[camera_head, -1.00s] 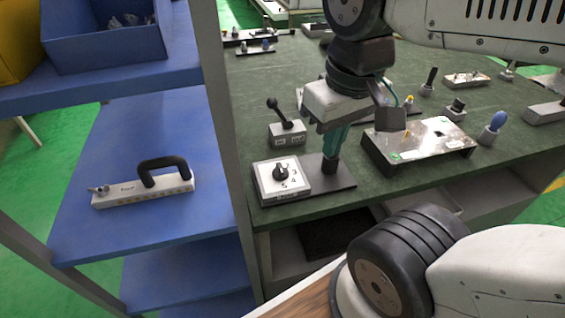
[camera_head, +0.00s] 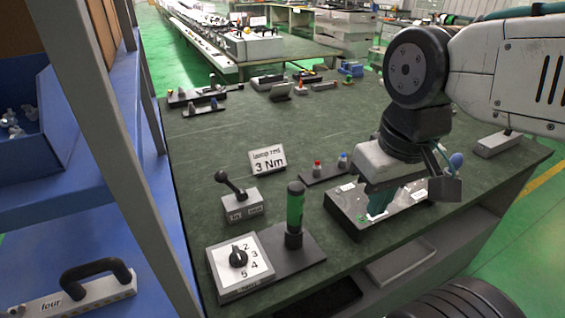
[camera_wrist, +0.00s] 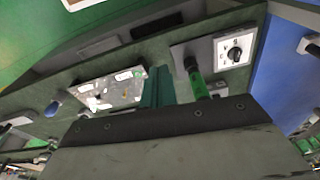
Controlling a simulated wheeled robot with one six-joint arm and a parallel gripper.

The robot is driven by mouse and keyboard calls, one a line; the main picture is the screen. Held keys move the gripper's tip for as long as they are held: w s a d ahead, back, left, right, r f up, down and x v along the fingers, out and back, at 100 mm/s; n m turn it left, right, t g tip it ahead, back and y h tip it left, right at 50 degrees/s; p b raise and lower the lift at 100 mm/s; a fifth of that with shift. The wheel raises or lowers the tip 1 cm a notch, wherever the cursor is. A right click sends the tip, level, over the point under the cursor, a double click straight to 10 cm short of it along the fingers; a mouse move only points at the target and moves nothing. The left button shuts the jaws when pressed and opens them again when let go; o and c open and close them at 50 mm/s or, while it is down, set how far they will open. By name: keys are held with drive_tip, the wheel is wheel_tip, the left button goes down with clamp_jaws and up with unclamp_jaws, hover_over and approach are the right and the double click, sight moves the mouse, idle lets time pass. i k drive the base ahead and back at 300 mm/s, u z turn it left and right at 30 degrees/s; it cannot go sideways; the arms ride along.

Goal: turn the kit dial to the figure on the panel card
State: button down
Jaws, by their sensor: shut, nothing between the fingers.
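The kit dial is a black knob (camera_head: 238,257) on a white square face with figures; 2, 3, 4 and 5 are readable. Its pointer seems to point up, near the top of the face. It also shows in the wrist view (camera_wrist: 234,54). A small card (camera_head: 267,158) stands behind and reads "lamp red 3 Nm". A green-handled tool (camera_head: 295,208) stands upright in a holder on the dark plate beside the dial. My gripper (camera_head: 378,203) has teal fingers, shut and empty, over the metal-topped box, right of the dial and tool. The fingers also show in the wrist view (camera_wrist: 157,88).
A lever box (camera_head: 241,204) stands behind the dial. The metal-topped box (camera_head: 345,215) is under my gripper. A small rack (camera_head: 325,175) with red and blue pegs is behind. A blue shelf (camera_head: 150,270) and its grey post border the bench's left.

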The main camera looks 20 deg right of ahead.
sight(238, 259)
drive_tip(key=z, duration=0.75)
drive_tip(key=k, duration=0.9)
drive_tip(key=u, duration=0.95)
drive_tip(key=i, duration=0.5)
drive_tip(key=z, duration=0.05)
